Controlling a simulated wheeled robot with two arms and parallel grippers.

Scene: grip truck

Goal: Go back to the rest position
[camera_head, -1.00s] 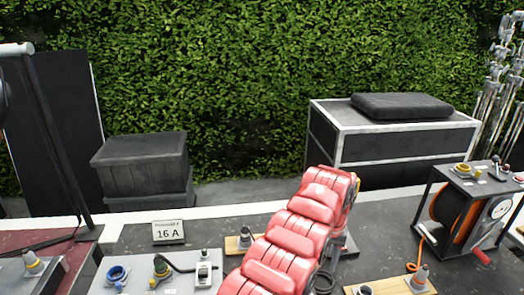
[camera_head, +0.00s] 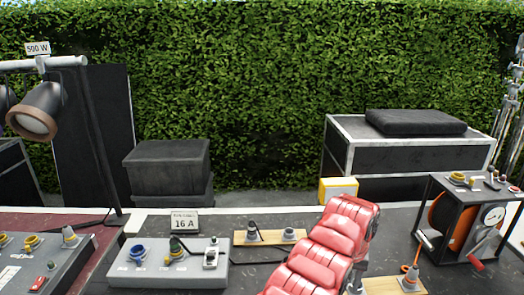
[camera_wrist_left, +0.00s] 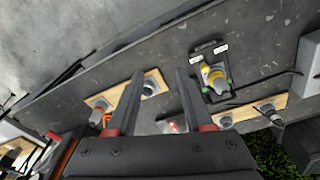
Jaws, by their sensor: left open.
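My left gripper (camera_wrist_left: 158,98) shows in the left wrist view with its two dark fingers apart and nothing held between them. It is over the dark tabletop (camera_wrist_left: 245,65), with connectors beyond and beside the fingers. Neither gripper's fingertips show in the head view. A red segmented arm link of mine rises from the bottom middle there and hides part of the table. My right gripper is in neither view.
In the head view, a grey panel (camera_head: 140,278) holds several connectors beside a "16 A" sign (camera_head: 184,222). A cable reel (camera_head: 450,222) stands at right and a lamp (camera_head: 38,110) at left. A yellow-sided box (camera_head: 338,190) stands behind my arm. Wooden boards (camera_wrist_left: 155,80) carry connectors.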

